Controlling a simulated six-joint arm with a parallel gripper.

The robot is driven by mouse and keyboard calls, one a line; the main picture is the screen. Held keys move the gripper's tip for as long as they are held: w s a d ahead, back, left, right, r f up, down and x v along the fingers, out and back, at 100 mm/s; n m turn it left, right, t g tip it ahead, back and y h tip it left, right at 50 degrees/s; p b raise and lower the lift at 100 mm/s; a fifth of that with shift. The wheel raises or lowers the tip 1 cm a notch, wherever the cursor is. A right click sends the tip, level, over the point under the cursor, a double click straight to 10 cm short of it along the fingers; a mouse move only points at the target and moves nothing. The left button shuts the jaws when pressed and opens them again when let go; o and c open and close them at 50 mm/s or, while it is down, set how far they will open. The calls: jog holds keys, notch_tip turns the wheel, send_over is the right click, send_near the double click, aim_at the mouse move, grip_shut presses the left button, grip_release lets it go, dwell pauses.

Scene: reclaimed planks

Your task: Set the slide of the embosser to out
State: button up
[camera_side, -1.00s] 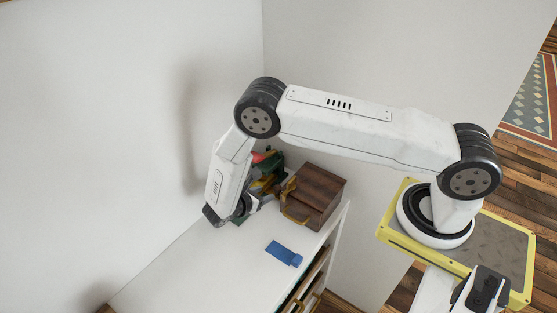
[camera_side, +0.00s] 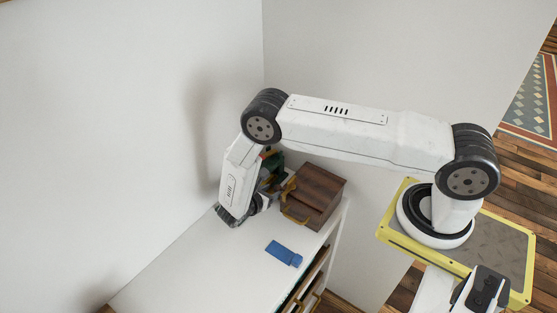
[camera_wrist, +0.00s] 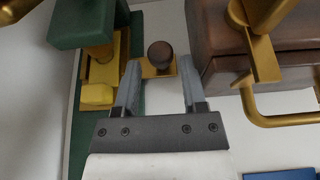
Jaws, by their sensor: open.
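The embosser (camera_side: 275,163) stands on the white cabinet top by the wall, partly hidden behind my arm in the side view. In the wrist view its green body (camera_wrist: 82,27) and brass and yellow parts are at upper left. A brass slide plate (camera_wrist: 150,70) sticks out to the right of the body and carries a round dark brown knob (camera_wrist: 160,52). My gripper (camera_wrist: 159,68) is open, its two grey fingers lying left and right of the knob in the picture. I cannot tell whether either finger touches it.
A dark wooden box (camera_side: 321,188) with brass fittings stands right of the embosser, close to my right finger in the wrist view. A blue object (camera_side: 284,253) lies on the white cabinet top (camera_side: 215,265), which is otherwise mostly clear toward the front left.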

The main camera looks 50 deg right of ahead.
aim_at(277, 188)
jog(key=shift+x, duration=1.5)
grip_shut()
dwell(0.4)
